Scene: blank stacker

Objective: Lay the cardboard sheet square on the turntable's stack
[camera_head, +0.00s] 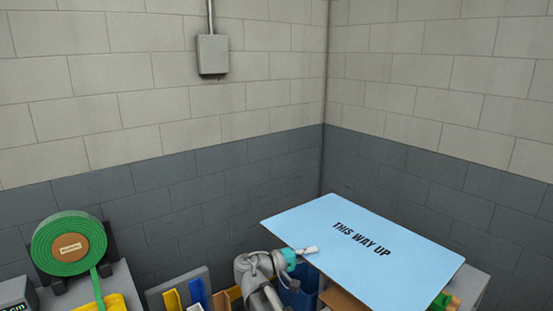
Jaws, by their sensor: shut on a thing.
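The cardboard sheet (350,262) is light blue and flat, with "THIS WAY UP" printed in black on its upper face. It shows at the lower right and looks roughly level. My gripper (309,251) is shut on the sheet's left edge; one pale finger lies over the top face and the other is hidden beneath. A brown surface (343,300) shows under the sheet's near left edge; I cannot tell whether it is the stack or whether the sheet touches it. The turntable cannot be made out and may be hidden under the sheet or below the picture.
A green strap roll (50,246) stands at the far left. Yellow, blue and brown upright pieces (197,294) stand left of my arm. A blue bin (298,295) is beside my gripper. Green and orange items (445,301) and a grey surface (476,281) show at right. Block walls close the corner behind.

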